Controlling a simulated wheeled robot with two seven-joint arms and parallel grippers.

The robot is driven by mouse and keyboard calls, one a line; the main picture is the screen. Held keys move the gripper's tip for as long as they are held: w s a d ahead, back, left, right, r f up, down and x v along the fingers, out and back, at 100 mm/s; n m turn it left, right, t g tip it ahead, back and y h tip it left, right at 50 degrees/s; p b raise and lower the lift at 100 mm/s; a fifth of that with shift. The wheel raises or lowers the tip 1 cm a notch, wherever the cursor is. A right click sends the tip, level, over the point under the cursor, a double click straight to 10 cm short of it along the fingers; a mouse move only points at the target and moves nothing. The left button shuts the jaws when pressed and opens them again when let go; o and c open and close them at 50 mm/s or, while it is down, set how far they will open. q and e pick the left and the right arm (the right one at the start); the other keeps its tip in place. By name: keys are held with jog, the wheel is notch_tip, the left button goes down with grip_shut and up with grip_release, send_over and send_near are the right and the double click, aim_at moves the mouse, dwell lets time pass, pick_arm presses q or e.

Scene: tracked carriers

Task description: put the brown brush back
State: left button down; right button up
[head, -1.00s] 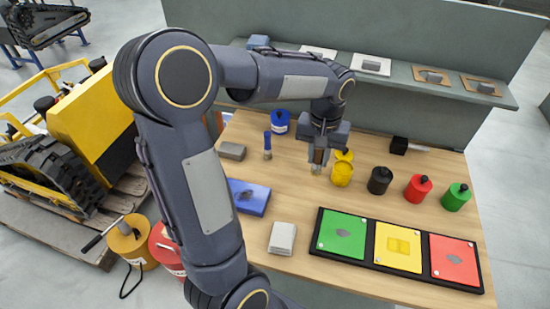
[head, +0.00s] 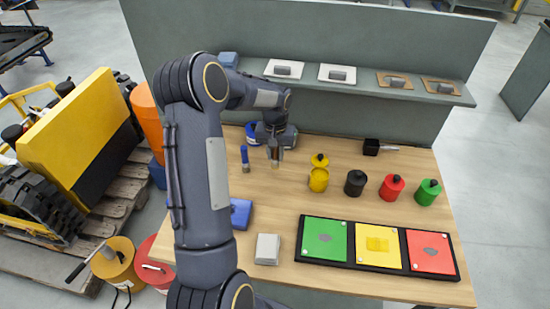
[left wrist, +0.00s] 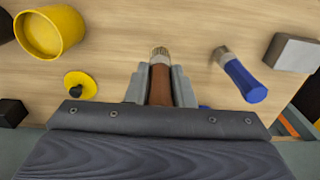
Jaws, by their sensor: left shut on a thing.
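The brown brush (left wrist: 160,83) is between the fingers of my left gripper (left wrist: 160,88), bristles pointing away from the palm in the left wrist view. In the head view my left gripper (head: 275,150) is shut on it above the back of the table, right of the blue brush (head: 244,158). The blue brush stands on the table and also shows right of the gripper in the left wrist view (left wrist: 242,77). Whether the brown brush's tip touches the table I cannot tell. My right gripper is not in view.
A yellow pot (head: 318,181) with its lid (head: 320,160) off behind it stands to the right, then black (head: 355,184), red (head: 391,188) and green (head: 427,193) pots. A grey block (left wrist: 293,53) lies beyond the blue brush.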

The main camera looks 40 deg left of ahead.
aim_at(275, 160)
pick_arm(q)
notch_tip(275, 160, down, 3)
jog(key=shift+w+a+f, duration=0.1)
jog(key=shift+f, duration=0.05)
jog(key=shift+f, duration=0.2)
jog(key=c, duration=1.3)
grip_release()
jog(key=shift+o, duration=0.2)
